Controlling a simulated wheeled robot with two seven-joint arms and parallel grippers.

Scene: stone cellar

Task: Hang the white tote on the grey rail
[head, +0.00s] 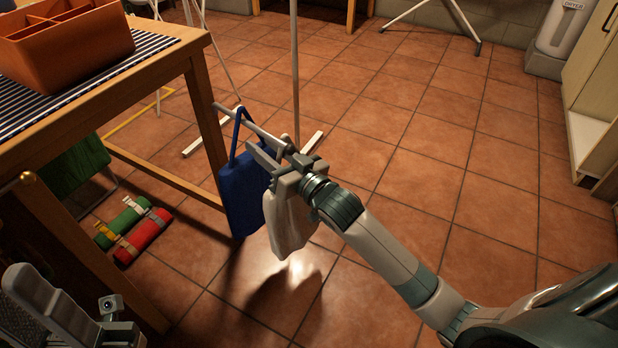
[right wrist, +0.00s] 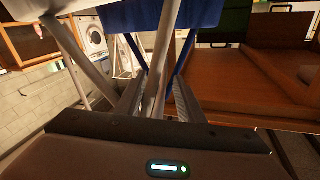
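The white tote (head: 289,226) hangs below my right gripper (head: 270,167) in the head view. Its top and most of its handle are hidden there behind the gripper. In the right wrist view a pale handle strap (right wrist: 161,62) passes between the fingers, which stand apart with gaps beside it. The grey rail (head: 262,134) sticks out from the table leg, its outer end close to my right gripper. I cannot tell surely whether the white handle rests on it. My left gripper (head: 62,310) is at the lower left, only partly visible; its opening is unclear.
A blue tote (head: 242,188) hangs on the rail by its handle, just left of the white tote. The wooden table (head: 190,42) carries an orange divided box (head: 75,45). Green and red rolls (head: 143,236) lie on the floor beneath. The tiled floor to the right is clear.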

